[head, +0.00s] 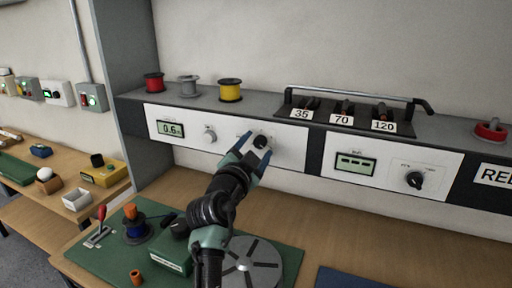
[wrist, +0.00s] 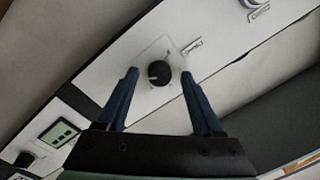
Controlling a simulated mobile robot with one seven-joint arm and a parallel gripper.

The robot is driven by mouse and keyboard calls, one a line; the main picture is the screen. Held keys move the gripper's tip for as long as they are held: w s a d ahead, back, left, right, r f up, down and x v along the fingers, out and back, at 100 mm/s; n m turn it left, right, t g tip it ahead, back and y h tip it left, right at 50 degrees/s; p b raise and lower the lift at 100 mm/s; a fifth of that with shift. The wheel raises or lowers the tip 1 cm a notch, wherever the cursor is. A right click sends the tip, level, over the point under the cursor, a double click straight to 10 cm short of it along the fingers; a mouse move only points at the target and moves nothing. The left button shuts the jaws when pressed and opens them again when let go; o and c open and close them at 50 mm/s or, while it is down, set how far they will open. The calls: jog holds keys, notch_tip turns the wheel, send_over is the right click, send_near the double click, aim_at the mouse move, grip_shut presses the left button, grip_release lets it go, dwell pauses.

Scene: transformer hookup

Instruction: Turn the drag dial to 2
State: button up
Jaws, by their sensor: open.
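A black round dial (head: 260,141) with a pale pointer mark sits on the white left panel (head: 290,148); its label is too small to read. In the wrist view the dial (wrist: 159,73) lies between the tips of my two blue fingers, with a gap on each side. My gripper (head: 255,148) is open in front of the panel. I cannot tell how far the fingers reach around the dial. The panel's display (head: 170,129) reads about 0.6. A grey knob (head: 210,134) sits left of the dial.
A right panel holds a display (head: 354,165) and another black knob (head: 415,179). Above are spools, including a yellow one (head: 230,90), and a rack (head: 345,112) marked 35, 70, 120. Below, a grey slotted disc (head: 252,266) lies on a green mat (head: 110,262).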

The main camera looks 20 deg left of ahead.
grip_shut()
dwell(0.4)
jog(key=shift+n, duration=0.4)
jog(key=n, duration=0.4)
jog(key=shift+n, duration=0.3)
jog(key=n+h+p, duration=0.1)
jog(key=n, duration=0.5)
jog(key=shift+g, duration=0.4)
jog(key=n+p, duration=0.2)
jog(key=n, duration=0.4)
jog(key=shift+a+r+h, duration=0.1)
jog(key=shift+h, duration=0.2)
jog(key=n+p, duration=0.2)
jog(key=n, duration=0.3)
jog(key=shift+h, duration=0.3)
